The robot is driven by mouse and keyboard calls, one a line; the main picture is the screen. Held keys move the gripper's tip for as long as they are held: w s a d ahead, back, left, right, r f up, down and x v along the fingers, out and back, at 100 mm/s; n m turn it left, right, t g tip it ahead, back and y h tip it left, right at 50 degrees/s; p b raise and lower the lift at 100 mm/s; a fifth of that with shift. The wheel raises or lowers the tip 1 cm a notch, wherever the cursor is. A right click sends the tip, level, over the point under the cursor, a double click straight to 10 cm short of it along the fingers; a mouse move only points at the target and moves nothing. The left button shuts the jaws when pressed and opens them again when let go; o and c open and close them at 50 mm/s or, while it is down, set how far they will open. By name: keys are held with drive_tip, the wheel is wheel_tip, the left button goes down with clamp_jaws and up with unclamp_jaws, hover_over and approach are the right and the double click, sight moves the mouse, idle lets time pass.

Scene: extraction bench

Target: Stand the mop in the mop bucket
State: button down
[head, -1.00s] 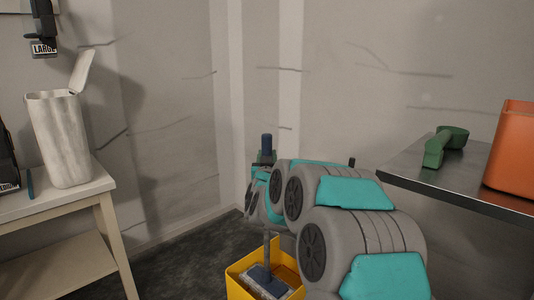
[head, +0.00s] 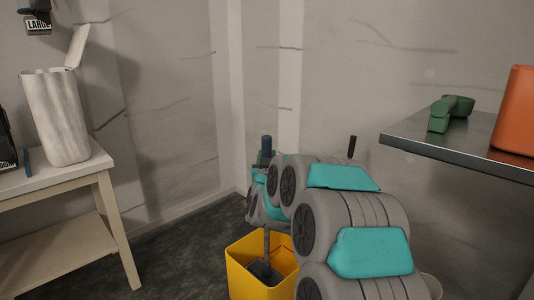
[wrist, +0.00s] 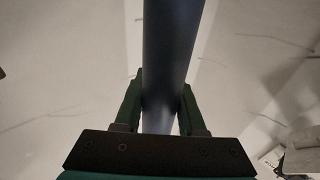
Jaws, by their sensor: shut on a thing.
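The mop stands nearly upright, with its dark blue handle (head: 266,142) above my gripper and its grey lower pole (head: 267,243) below. Its mop head (head: 265,272) is inside the yellow mop bucket (head: 250,285), below the rim. I cannot tell whether it touches the bottom. My gripper (head: 264,160) is shut around the handle, high above the bucket and partly hidden by my arm. In the wrist view, the green fingers of my gripper (wrist: 160,95) close on both sides of the handle (wrist: 172,45).
A table (head: 100,168) with a pale open-lidded bin (head: 57,118) stands left. A metal shelf (head: 410,135) at right bears a green tool (head: 450,112) and an orange container (head: 516,112). A pale round rim (head: 432,286) shows beside my arm. Floor left of the bucket is clear.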

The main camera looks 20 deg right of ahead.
wheel_tip(320, 180, down, 8)
drive_tip(key=b, duration=0.2)
drive_tip(key=shift+b, duration=0.4)
idle(0.4)
drive_tip(key=shift+c, duration=2.2)
unclamp_jaws()
drive_tip(key=shift+f, duration=0.1)
drive_tip(key=shift+c, duration=0.6)
drive_tip(key=shift+s, duration=0.1)
